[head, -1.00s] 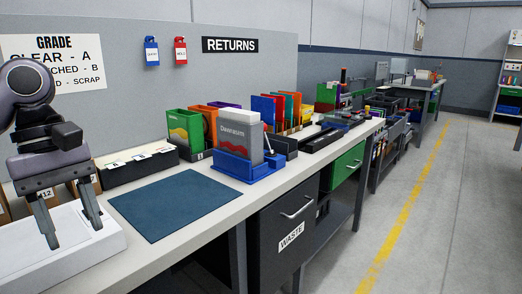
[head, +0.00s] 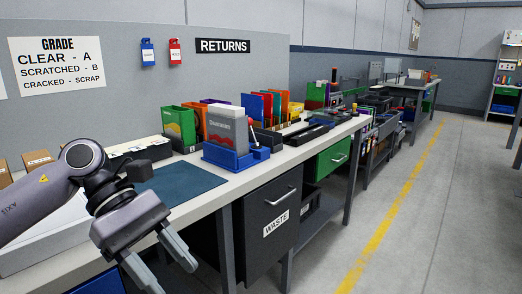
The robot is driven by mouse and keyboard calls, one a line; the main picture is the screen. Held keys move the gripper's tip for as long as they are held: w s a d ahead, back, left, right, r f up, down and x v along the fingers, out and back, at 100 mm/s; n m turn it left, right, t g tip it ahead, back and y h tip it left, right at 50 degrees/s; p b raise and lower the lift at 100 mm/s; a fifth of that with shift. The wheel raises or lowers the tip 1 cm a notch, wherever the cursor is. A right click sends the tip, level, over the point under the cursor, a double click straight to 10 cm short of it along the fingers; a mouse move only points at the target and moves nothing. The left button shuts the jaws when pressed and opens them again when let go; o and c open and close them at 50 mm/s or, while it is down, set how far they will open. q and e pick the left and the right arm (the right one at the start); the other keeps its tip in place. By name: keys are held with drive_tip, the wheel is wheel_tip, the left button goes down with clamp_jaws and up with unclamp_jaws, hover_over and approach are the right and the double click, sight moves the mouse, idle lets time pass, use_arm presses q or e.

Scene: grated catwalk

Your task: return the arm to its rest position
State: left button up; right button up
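My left arm comes in from the left. Its gripper (head: 166,268) hangs in front of the bench's front edge at the lower left, pointing down to the right. Its two fingers are apart with nothing between them. My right gripper is not in the head view. The arm hides part of the white tray and part of the blue mat (head: 192,181) on the bench.
The bench (head: 238,187) runs away to the right. A grey case stands in a blue holder (head: 226,157). Behind are a green case (head: 179,127) and coloured dividers (head: 272,106). A WASTE drawer (head: 270,222) is below. The floor (head: 440,200) at right is clear.

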use_arm(q)
drive_tip(key=s+d+n+t+h, duration=0.1)
drive_tip(key=d+n+h, duration=1)
drive_tip(key=n+h, duration=0.1)
drive_tip(key=w+a+f+n+t+y, duration=0.1)
drive_tip(key=w+a+f+n+t, duration=0.15)
drive_tip(key=n+t, duration=0.8)
drive_tip(key=w+a+f+n+t+y, duration=0.2)
drive_tip(key=f+n+t, duration=0.2)
drive_tip(key=n+t, duration=0.65)
drive_tip(key=s+a+f+n+g+y, duration=0.1)
drive_tip(key=a+f+n+y, duration=0.3)
drive_tip(key=f+n+y, duration=0.4)
drive_tip(key=s+a+f+n+y, duration=0.1)
drive_tip(key=a+f+n+y, duration=0.2)
drive_tip(key=f+n, duration=0.5)
drive_tip(key=s+a+f+n+g+y, duration=0.4)
drive_tip(key=s+a+f+n+g, duration=0.15)
drive_tip(key=s+f+n, duration=0.45)
wheel_tip(320, 180, up, 8)
drive_tip(key=s+a+m+p, duration=0.1)
drive_tip(key=s+p, duration=0.1)
drive_tip(key=p, duration=1)
drive_tip(key=shift+s+g+p, duration=0.3)
drive_tip(key=shift+g+p, duration=0.05)
drive_tip(key=shift+p, duration=0.05)
